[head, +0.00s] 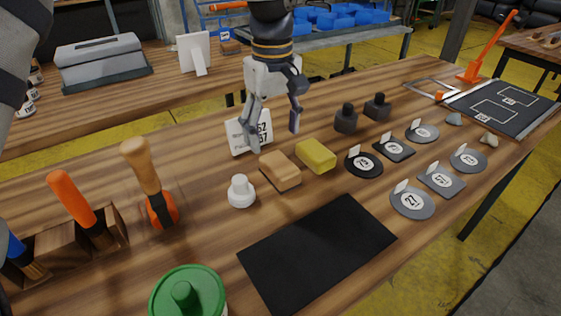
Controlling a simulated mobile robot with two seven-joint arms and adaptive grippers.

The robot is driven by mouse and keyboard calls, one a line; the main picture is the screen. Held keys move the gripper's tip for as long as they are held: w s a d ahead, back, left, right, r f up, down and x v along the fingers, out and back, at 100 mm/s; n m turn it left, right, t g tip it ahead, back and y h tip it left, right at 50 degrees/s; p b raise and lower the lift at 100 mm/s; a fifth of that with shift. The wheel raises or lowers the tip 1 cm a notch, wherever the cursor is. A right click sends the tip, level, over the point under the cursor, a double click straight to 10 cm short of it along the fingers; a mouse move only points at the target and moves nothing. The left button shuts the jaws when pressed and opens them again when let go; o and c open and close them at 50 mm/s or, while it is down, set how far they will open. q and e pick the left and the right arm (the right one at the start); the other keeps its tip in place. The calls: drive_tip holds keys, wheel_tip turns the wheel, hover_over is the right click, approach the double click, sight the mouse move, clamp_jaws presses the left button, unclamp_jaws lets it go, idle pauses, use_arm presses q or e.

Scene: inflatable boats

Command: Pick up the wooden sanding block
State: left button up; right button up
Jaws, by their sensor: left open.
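A tan wooden sanding block (280,171) lies on the wooden table near the middle of the head view. A yellow block (316,156) lies just to its right, and a white knobbed piece (241,191) stands to its left. My left gripper (273,136) points down above and behind the sanding block, with its fingers apart and nothing between them. It is clear of the block. My right gripper is not in view.
A white number card (249,132) stands behind the gripper. A black mat (317,252) lies in front, beside a green-lidded container (188,293). Several numbered discs and plates (412,202) lie right. A tool rack (62,249) and an orange-based brush (162,210) stand left.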

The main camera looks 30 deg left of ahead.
sight(280, 163)
use_arm(q)
drive_tip(key=f, duration=0.5)
drive_tip(key=d+f, duration=0.1)
drive_tip(key=f, duration=0.2)
drive_tip(key=shift+w+f, duration=0.15)
drive_tip(key=shift+f, duration=0.1)
drive_tip(key=shift+r, duration=0.1)
drive_tip(key=c, duration=1.3)
